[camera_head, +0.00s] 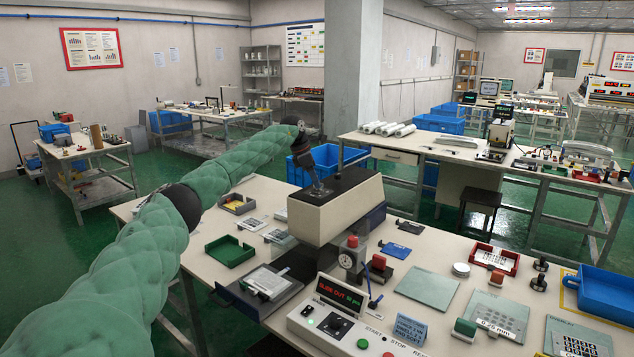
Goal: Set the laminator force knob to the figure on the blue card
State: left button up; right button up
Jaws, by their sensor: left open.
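The laminator is a beige box-shaped machine (322,218) with a dark top, in the middle of the near table. A control panel (300,322) in front of it carries a black round knob (336,324); its setting is too small to read. A display with red and green characters (340,292) stands behind the knob. A small blue card (397,251) lies flat to the right of the laminator; its figure is not legible. My left gripper (319,189) is open above the laminator's top, well behind the knob. My right gripper is out of view.
A blue standing sign (410,328) is right of the knob, near the green button (362,343). A gauge with a red top (351,256) stands behind the display. A green tray (229,251), grey plates (428,288) and a blue bin (603,293) occupy the table.

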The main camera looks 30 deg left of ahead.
pick_arm(q)
jog(key=shift+x, duration=1.1)
jog(key=shift+f, duration=0.15)
jog(key=shift+c, duration=0.7)
jog(key=c, duration=0.9)
jog(key=shift+o, duration=0.2)
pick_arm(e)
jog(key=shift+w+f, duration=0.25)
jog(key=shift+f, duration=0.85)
